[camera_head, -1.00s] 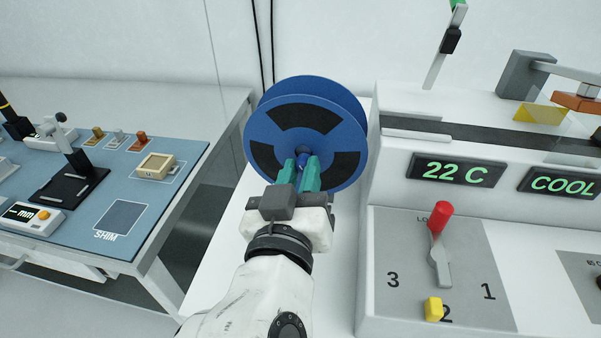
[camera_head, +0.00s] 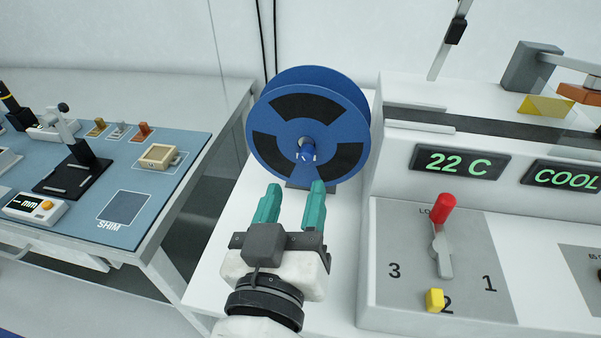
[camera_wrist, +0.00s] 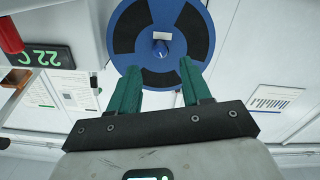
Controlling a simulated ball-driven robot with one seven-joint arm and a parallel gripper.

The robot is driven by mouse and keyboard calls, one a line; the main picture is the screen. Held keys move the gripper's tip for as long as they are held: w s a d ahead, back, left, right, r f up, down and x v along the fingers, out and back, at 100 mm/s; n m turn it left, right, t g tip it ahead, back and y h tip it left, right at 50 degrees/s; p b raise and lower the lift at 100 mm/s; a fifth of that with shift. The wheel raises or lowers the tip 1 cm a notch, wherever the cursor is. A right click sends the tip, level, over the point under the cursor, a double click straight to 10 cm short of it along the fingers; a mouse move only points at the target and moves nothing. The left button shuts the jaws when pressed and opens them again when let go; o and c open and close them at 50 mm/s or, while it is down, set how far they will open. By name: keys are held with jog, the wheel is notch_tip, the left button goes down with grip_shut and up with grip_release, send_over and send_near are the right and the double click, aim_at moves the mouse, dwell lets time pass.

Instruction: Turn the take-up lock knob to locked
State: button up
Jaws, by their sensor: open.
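The take-up reel (camera_head: 270,140) is blue with dark sectors and stands upright on the white bench, left of the machine. The small blue lock knob (camera_head: 307,153) sits at its hub. In the wrist view, the knob (camera_wrist: 161,50) shows between and beyond my fingertips, with a pale label (camera_wrist: 161,36) beside it. My gripper (camera_head: 294,187) is open and empty, with teal fingers, in front of and below the knob and apart from it. It also shows in the wrist view (camera_wrist: 159,72). I cannot read the knob's lock state.
The machine at right has a red-handled lever (camera_head: 442,210), a yellow block (camera_head: 434,300) and a 22 C display (camera_head: 460,161). A blue-topped bench (camera_head: 180,150) with small parts stands at left. Bare white bench surface lies around the reel's base.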

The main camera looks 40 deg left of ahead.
jog(key=shift+v, duration=2.25)
